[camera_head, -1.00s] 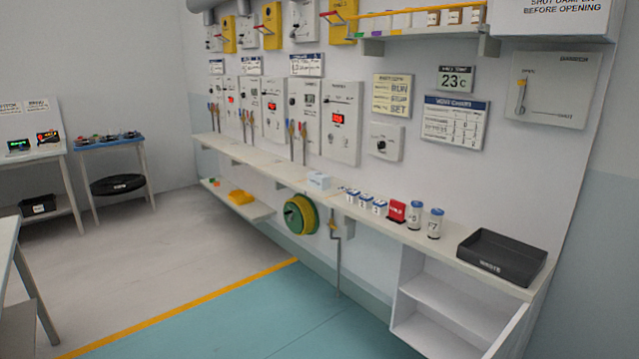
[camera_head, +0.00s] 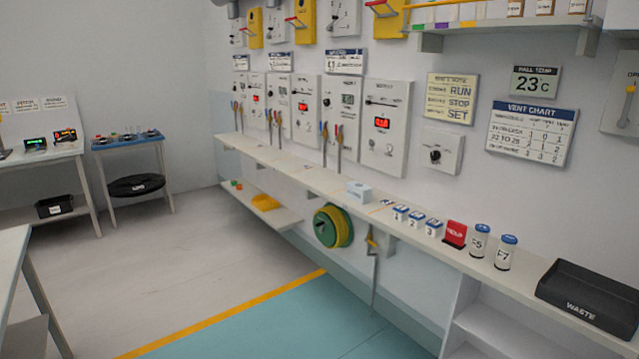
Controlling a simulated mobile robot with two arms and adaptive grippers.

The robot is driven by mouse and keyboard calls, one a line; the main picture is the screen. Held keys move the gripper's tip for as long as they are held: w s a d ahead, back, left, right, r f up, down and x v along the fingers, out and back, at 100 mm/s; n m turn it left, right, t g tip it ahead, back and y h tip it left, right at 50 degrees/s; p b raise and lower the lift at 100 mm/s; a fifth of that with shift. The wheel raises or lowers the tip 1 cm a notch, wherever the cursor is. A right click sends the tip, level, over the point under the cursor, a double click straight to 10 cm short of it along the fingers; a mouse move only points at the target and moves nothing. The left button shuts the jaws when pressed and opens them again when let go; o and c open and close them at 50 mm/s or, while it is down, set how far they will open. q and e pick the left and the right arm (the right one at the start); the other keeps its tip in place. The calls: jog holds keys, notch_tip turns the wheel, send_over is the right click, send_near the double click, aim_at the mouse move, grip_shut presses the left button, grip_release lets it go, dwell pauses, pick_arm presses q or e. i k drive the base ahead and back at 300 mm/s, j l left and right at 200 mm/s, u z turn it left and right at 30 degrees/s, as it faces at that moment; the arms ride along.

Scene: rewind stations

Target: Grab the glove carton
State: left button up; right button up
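A small white and pale blue box (camera_head: 359,192), which looks like the glove carton, sits on the long wall shelf (camera_head: 290,174), above and right of the green and yellow hose reel. Its label is too small to read. Neither of my grippers shows in the head view, so their state cannot be seen.
Right of the box stand small numbered blue-topped boxes (camera_head: 416,220), a red block (camera_head: 455,234), two blue-capped canisters (camera_head: 479,241) and a black waste tray (camera_head: 588,295). The hose reel (camera_head: 333,227) hangs below the shelf. The floor (camera_head: 220,270) in front is clear; a table edge (camera_head: 14,245) is at left.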

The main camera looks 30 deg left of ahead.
aim_at(361, 193)
jog(key=i+j+u, duration=0.5)
jog(key=i+u, duration=0.25)
jog(key=i, duration=0.3)
jog(key=i+u, duration=0.4)
jog(key=i, duration=0.15)
